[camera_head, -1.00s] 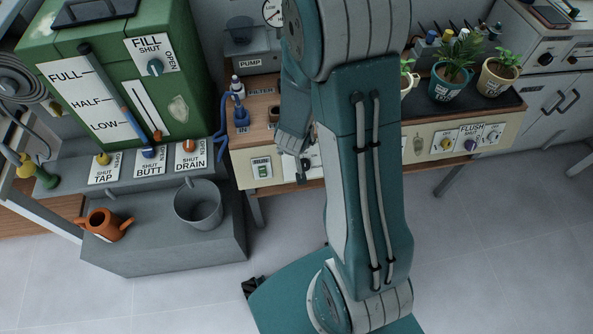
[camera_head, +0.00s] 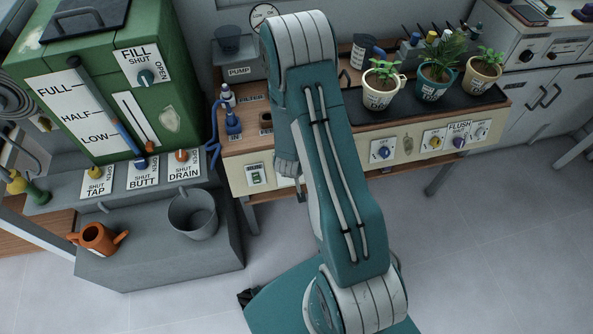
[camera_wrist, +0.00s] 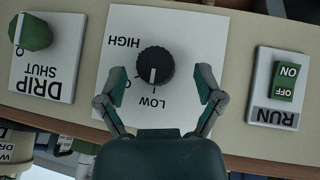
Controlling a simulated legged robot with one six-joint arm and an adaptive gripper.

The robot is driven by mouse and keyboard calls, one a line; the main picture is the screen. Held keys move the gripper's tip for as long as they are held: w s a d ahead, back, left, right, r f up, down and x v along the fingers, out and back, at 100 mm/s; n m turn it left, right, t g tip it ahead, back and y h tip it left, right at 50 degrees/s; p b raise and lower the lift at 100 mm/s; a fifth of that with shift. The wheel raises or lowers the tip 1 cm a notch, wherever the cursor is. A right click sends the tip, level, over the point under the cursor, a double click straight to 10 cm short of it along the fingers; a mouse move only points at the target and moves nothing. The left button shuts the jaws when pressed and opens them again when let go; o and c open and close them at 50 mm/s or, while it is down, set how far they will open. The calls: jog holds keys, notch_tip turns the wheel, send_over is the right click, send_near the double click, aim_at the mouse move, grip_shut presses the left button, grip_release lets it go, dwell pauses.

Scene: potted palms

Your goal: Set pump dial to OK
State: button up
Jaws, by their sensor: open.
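The pump dial is a black round knob (camera_wrist: 155,64) with a white pointer line on a white plate (camera_wrist: 189,35), seen in the wrist view. The lettering is upside down: HIGH at upper left, LOW below the knob, and a partly covered label at left. The pointer is directed down in the picture, toward LOW. My gripper (camera_wrist: 160,82) is open, one finger on each side of the knob's lower part, with visible gaps. I cannot tell its exact distance from the plate. In the head view the dial is hidden behind my arm.
A green DRIP knob (camera_wrist: 33,33) is left of the dial plate, and a RUN switch (camera_wrist: 285,81) is right. In the head view, several potted plants (camera_head: 434,78) stand on the bench at right. The green tank (camera_head: 95,90), grey bucket (camera_head: 194,214) and orange watering can (camera_head: 97,238) are at left.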

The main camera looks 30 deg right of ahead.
jog(key=shift+w+d+f, duration=0.15)
jog(key=shift+d+f, duration=0.15)
jog(key=shift+f, duration=0.15)
jog(key=shift+w+d+f, duration=0.15)
jog(key=shift+d+f, duration=0.1)
jog(key=shift+f, duration=0.2)
jog(key=shift+a, duration=0.15)
jog(key=c, duration=1.1)
jog(key=shift+c, duration=0.2)
jog(key=shift+m+y, duration=0.3)
jog(key=shift+y, duration=0.2)
jog(key=shift+m+t+y, duration=0.7)
jog(key=shift+m+y, duration=0.5)
jog(key=shift+y, duration=0.4)
jog(key=shift+d+m+t+y, duration=0.2)
jog(key=shift+m+t+y, duration=0.9)
jog(key=shift+m+y, duration=0.65)
jog(key=shift+y, duration=0.25)
